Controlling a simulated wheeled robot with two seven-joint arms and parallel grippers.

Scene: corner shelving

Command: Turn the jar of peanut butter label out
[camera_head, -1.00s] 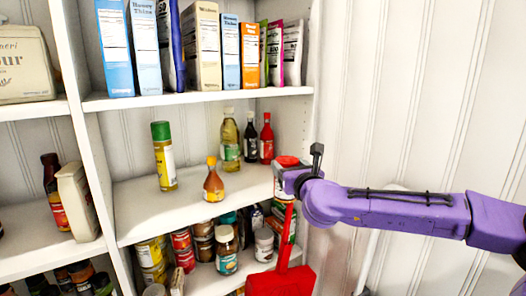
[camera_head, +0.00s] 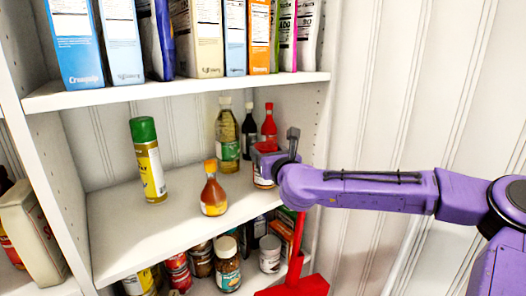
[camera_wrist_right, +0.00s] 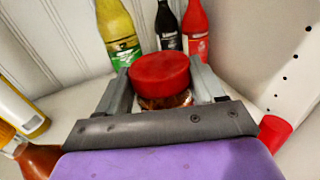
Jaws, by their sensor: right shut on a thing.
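The jar of peanut butter (camera_head: 261,180) has a red lid and stands at the right end of the middle shelf (camera_head: 130,232). My right gripper (camera_head: 267,163) is shut on it, and its body hides much of the jar in the head view. In the right wrist view the red lid (camera_wrist_right: 160,74) sits between the two grey fingers of my gripper (camera_wrist_right: 161,88), with brown contents showing below it. The label's facing cannot be told. My left gripper is not in view.
An oil bottle (camera_head: 227,136), a dark bottle (camera_head: 249,132) and a red bottle (camera_head: 269,125) stand close behind the jar. A sauce bottle (camera_head: 213,190) and a green-capped spray can (camera_head: 149,165) stand to its left. The side wall (camera_wrist_right: 285,55) is close on the right.

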